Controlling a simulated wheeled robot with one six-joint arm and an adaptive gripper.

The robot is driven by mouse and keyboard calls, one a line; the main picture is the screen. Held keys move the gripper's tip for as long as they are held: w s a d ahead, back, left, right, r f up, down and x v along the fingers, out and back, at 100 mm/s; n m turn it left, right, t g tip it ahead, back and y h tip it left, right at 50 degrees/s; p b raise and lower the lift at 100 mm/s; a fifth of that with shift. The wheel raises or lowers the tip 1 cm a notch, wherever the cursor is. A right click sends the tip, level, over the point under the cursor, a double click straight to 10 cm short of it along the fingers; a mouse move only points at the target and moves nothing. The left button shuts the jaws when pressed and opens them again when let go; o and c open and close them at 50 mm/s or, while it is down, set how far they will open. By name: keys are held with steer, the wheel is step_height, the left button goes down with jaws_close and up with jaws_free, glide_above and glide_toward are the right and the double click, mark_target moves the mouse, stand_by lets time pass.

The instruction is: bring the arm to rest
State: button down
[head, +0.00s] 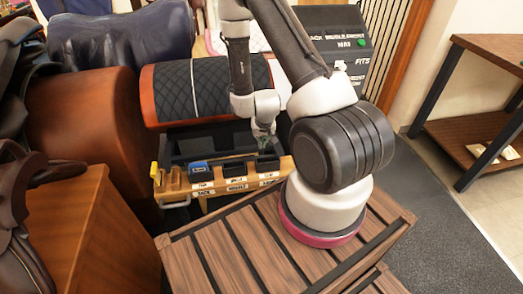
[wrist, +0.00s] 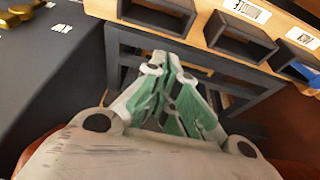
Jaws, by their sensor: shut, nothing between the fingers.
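My gripper (head: 264,141) hangs from my bent arm above the right end of a wooden slotted rack (head: 174,185). In the wrist view its green-sided fingers (wrist: 172,62) are together and hold nothing. They are in front of the rack and its dark stand in that view. The arm's upper links reach up out of the head view, so part of the arm is not visible.
The rack has labelled dark slots, with a blue piece (head: 200,169) at its left one. A quilted black saddle form (head: 195,92) stands behind. A slatted wooden crate top (head: 215,262) is in front. A brown leather saddle (head: 85,125) is at left. Grey floor (head: 425,230) is clear at right.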

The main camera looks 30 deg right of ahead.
steer(key=s+a+r+g+y, duration=0.1)
steer(key=s+a+r+g, duration=0.1)
steer(key=s, duration=0.3)
steer(key=s+a+r+g, duration=0.1)
steer(key=s+r+g, duration=0.15)
steer(key=s, duration=0.25)
steer(key=s+r+n+t, duration=0.1)
steer(key=s+r, duration=0.3)
steer(key=r, duration=0.9)
steer(key=s+a+r+n+t, duration=0.1)
steer(key=s+r, duration=0.4)
steer(key=r, duration=0.8)
steer(key=s+a+r+n+t, duration=0.1)
steer(key=s+r+n+t, duration=0.1)
steer(key=r, duration=1.2)
steer(key=shift+s+t, duration=0.65)
steer(key=shift+s, duration=0.6)
steer(key=c, duration=2.2)
jaws_free()
